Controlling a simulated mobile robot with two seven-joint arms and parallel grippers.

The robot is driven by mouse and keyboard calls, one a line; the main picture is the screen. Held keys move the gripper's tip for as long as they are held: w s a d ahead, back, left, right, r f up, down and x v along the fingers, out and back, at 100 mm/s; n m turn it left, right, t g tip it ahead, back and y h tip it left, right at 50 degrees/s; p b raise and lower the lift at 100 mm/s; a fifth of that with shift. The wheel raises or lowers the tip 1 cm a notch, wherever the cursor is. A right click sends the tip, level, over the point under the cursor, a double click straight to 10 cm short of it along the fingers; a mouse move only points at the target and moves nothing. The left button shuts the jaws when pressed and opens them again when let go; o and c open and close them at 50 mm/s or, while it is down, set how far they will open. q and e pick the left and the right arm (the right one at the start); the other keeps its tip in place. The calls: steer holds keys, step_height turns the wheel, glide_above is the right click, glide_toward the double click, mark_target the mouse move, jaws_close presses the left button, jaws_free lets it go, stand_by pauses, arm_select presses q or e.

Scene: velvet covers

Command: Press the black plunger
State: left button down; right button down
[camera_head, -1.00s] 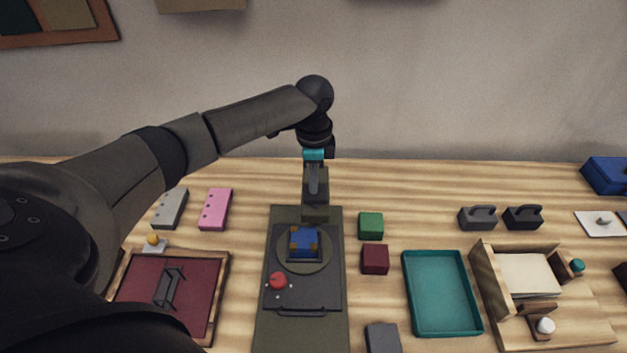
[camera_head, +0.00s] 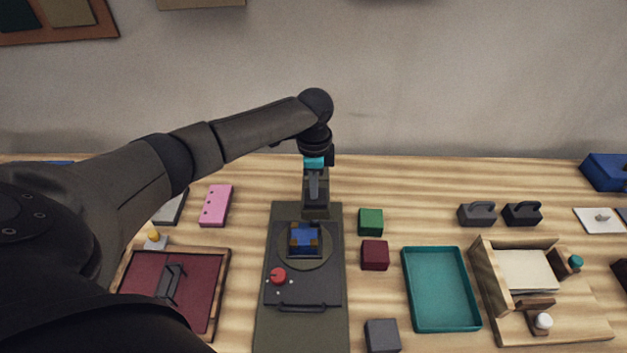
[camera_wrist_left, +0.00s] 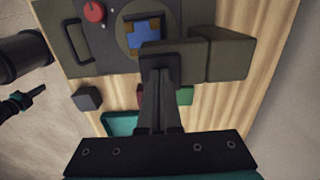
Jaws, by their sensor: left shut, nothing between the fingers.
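A dark block that looks like the black plunger (camera_wrist_left: 185,53) is right at the fingertips of my left gripper (camera_wrist_left: 158,62) in the left wrist view. It is beside the olive upright (camera_wrist_left: 222,52) of a device. In the head view my left gripper (camera_head: 313,196) points straight down at the back of this device and hides most of the plunger. Its fingers are shut and empty. They look in contact with the plunger top, but exact contact is hard to tell. A blue block (camera_head: 303,240) sits on the device's round plate (camera_head: 322,258). What looks like my right gripper (camera_wrist_left: 30,97) shows at the wrist view's left edge.
The device's dark panel (camera_head: 290,293) carries a red knob (camera_head: 278,276) and a front handle (camera_head: 302,308). Green (camera_head: 371,221) and dark red (camera_head: 375,255) blocks stand just to the right. A teal tray (camera_head: 407,290) lies farther right, a framed red panel (camera_head: 205,275) to the left.

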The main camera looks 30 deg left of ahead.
arm_select(q)
step_height(320, 180, up, 4)
steer(key=p, duration=0.4)
steer(key=shift+s+r+p, duration=0.1)
steer(key=shift+p, duration=0.25)
step_height(320, 180, up, 10)
steer(key=shift+b, duration=0.4)
